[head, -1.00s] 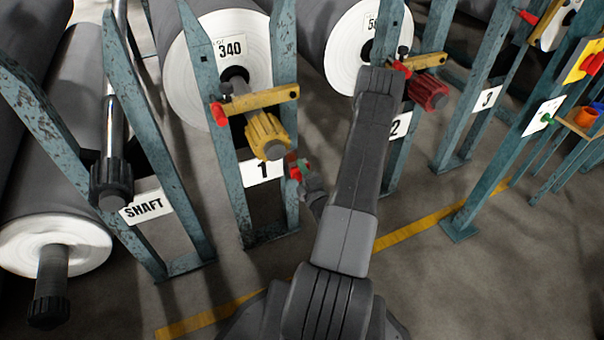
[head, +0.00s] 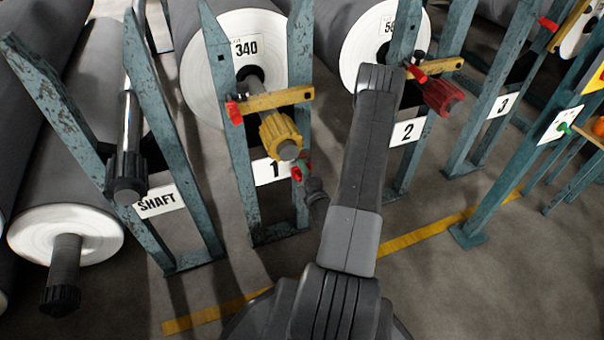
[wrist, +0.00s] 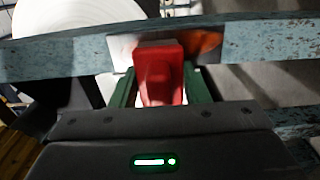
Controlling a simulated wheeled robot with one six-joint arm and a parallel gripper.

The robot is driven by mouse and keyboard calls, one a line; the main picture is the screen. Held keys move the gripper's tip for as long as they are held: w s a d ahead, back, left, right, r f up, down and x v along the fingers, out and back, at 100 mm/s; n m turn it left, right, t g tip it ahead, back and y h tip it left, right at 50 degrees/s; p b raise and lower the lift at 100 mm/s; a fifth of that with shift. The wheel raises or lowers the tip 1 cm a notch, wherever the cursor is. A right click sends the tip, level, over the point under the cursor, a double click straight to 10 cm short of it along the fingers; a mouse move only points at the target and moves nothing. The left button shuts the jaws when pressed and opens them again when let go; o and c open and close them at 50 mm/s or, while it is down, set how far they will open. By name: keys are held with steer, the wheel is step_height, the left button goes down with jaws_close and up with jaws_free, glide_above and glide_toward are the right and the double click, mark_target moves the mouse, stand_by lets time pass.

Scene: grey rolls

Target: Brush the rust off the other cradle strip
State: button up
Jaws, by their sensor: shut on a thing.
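My gripper (wrist: 160,85) is shut on a red block-shaped tool (wrist: 161,72), seemingly the brush, between its green fingers. In the wrist view the tool is at a metal strip (wrist: 122,46) on a worn blue-grey upright. The strip looks bright and bare left of the tool and orange with rust (wrist: 207,42) on the right. The tool hides the strip's middle; I cannot tell if its bristles touch. In the head view my gripper (head: 301,172) is beside the right upright of the bay with sign 1 (head: 273,171). The strip cannot be made out there.
A yellow ribbed knob (head: 280,134) on a shaft and a yellow bar (head: 268,101) stand just up-left of my gripper. A red knob (head: 440,97) is at bay 2. A SHAFT bay (head: 160,201) is left. Open floor (head: 450,290) with a yellow line lies in front.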

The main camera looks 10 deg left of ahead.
mark_target(309, 157)
steer(key=shift+w+d, duration=0.6)
steer(key=shift+d, duration=0.25)
steer(key=shift+w+d, duration=0.6)
steer(key=shift+d, duration=0.2)
steer(key=shift+s+r+p, duration=0.15)
steer(key=shift+r+p, duration=0.4)
steer(key=shift+r, duration=0.35)
steer(key=shift+s+a+b, duration=0.2)
steer(key=shift+s+a, duration=0.35)
steer(key=shift+a, duration=0.35)
steer(key=shift+s+a+b, duration=0.15)
steer(key=shift+s+a, duration=0.35)
steer(key=shift+a, duration=0.35)
steer(key=shift+s+f, duration=0.1)
steer(key=shift+b+v, duration=0.75)
steer(key=shift+v, duration=2.2)
